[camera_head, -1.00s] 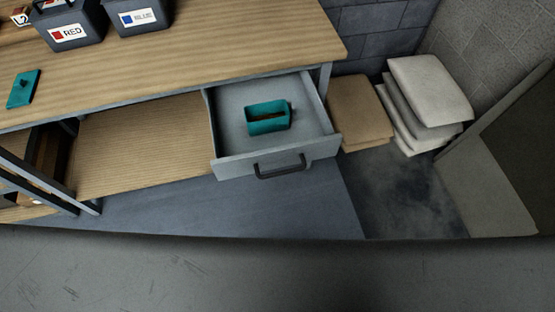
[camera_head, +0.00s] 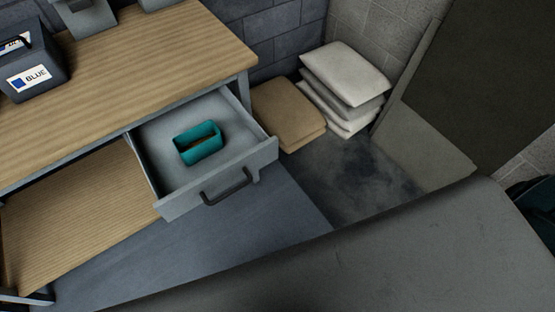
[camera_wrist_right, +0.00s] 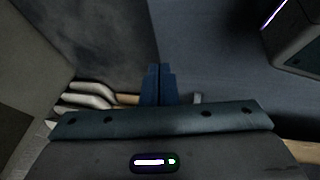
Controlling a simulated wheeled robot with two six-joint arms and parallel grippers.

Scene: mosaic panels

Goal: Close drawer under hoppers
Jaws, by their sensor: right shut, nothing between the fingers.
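The grey drawer (camera_head: 177,207) is pulled out from under the wooden workbench (camera_head: 150,65) in the head view. Its dark bar handle (camera_head: 228,188) is on the front panel. An open teal box (camera_head: 200,145) with something brown inside stands in the drawer. One hopper, a dark bin labelled BLUE (camera_head: 33,62), stands on the bench at the upper left. My right gripper (camera_wrist_right: 158,72) shows in the right wrist view with its blue fingers together and nothing between them. It does not show in the head view. My left gripper is in neither view.
Brown sacks (camera_head: 287,112) and a stack of pale sacks (camera_head: 344,82) lie right of the bench by the block wall. The floor (camera_head: 255,235) before the drawer is clear. A large dark grey surface fills the lower right of the head view.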

